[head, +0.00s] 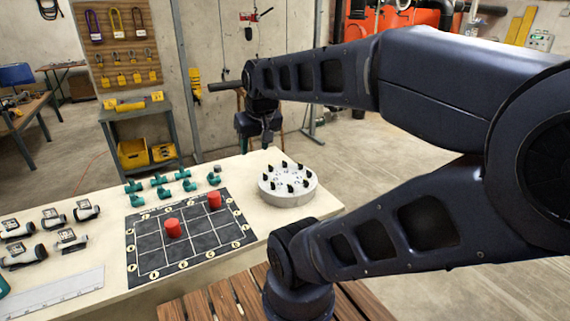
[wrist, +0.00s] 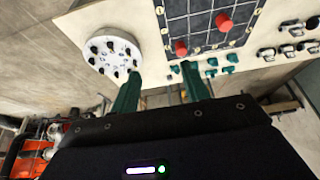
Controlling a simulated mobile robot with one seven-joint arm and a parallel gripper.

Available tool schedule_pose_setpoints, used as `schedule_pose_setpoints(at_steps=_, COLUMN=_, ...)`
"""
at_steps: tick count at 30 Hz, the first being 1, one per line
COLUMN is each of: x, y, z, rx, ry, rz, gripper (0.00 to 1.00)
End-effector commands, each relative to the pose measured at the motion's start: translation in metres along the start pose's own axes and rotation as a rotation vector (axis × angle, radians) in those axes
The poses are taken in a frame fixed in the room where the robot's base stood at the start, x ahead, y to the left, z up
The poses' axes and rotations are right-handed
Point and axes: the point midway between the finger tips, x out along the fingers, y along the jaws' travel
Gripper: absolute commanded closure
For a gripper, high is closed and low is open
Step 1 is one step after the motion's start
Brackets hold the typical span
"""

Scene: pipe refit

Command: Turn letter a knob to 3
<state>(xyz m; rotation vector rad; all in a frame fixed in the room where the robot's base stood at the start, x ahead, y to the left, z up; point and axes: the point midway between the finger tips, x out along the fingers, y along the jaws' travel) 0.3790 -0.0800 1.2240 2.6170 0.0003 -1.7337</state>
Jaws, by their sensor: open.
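A round white disc (head: 290,199) stands on the cream table, with several small black knobs in a ring on top. It also shows in the wrist view (wrist: 117,45) at upper left. The letters and numbers by the knobs are too small to read, so I cannot tell which is knob a. My gripper (head: 268,139) is above and behind the disc in the head view, apart from it. In the wrist view my gripper (wrist: 161,70) has two green fingers spread apart with nothing held between them.
Left of the disc lies a dark grid board (head: 192,246) with two red cylinders (head: 174,229). Green pipe fittings (head: 158,180) lie behind it, and white-and-black fittings (head: 70,239) lie at left. A ruler (head: 60,291) lies in front. A tool cart (head: 136,107) stands behind the table.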

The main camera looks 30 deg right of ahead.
Motion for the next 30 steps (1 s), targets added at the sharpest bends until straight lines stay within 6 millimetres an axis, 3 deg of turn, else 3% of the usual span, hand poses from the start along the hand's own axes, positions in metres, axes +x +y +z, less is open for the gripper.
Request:
schedule_pose_setpoints(at_steps=5, x=0.002, y=0.004, z=-0.014, rx=-0.046, ry=-0.016, rz=0.018, gripper=0.45)
schedule_pose_setpoints(at_steps=14, x=0.023, y=0.027, z=-0.076, rx=-0.29, ry=-0.103, rz=0.077, gripper=0.45)
schedule_pose_setpoints(at_steps=23, x=0.06, y=0.061, z=-0.137, rx=-0.556, ry=-0.207, rz=0.082, gripper=0.45)
schedule_pose_setpoints(at_steps=30, x=0.101, y=0.096, z=-0.18, rx=-0.765, ry=-0.28, rz=0.047, gripper=0.45)
